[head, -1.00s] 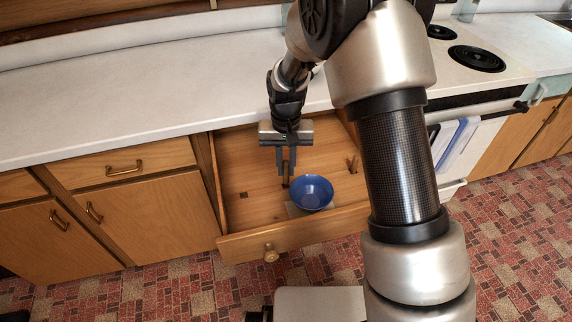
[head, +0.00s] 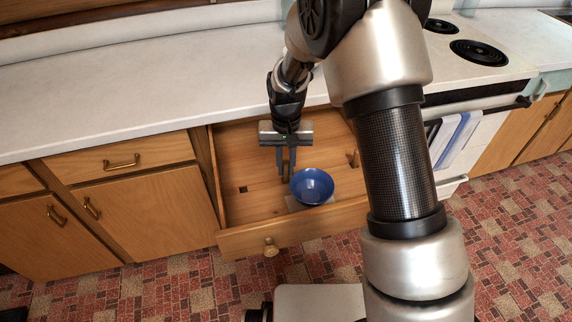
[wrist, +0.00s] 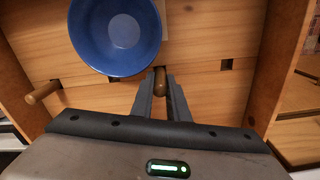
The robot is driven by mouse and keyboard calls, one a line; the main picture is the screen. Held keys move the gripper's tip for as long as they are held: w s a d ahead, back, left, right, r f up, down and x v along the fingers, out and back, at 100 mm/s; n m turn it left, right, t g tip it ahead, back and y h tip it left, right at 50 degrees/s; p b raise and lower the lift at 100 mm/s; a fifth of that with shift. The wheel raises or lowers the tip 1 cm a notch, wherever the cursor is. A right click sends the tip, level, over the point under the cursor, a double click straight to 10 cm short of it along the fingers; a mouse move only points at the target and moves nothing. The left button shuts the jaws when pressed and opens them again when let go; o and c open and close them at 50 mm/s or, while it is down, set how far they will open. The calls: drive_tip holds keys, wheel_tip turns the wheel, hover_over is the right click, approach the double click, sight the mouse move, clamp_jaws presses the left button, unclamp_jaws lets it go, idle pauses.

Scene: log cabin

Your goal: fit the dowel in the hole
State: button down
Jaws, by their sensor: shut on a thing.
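My gripper (head: 286,178) is shut on a brown wooden dowel (wrist: 161,82) inside an open wooden drawer. The dowel's rounded end shows between the fingertips (wrist: 162,88) in the wrist view. A small dark square hole (head: 243,189) is in the drawer floor, left of my gripper in the head view. It also shows in the wrist view (wrist: 226,64), to the right of the held dowel and apart from it. The held dowel's lower end is hard to see in the head view.
A blue bowl (head: 312,186) stands beside the fingers, very close, on a pale flat piece (wrist: 150,20). Another wooden peg (wrist: 42,93) sticks up from the floor; it shows in the head view (head: 351,159). Drawer walls and the front panel (head: 290,228) enclose the space. The counter (head: 150,90) overhangs behind.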

drive_tip(key=shift+f+b, duration=0.4)
drive_tip(key=shift+f, duration=0.3)
drive_tip(key=c, duration=1.6)
unclamp_jaws()
drive_tip(key=shift+c, duration=0.2)
wheel_tip(320, 180, up, 17)
drive_tip(key=p, duration=0.2)
drive_tip(key=shift+r+p, duration=0.2)
drive_tip(key=shift+p, duration=0.2)
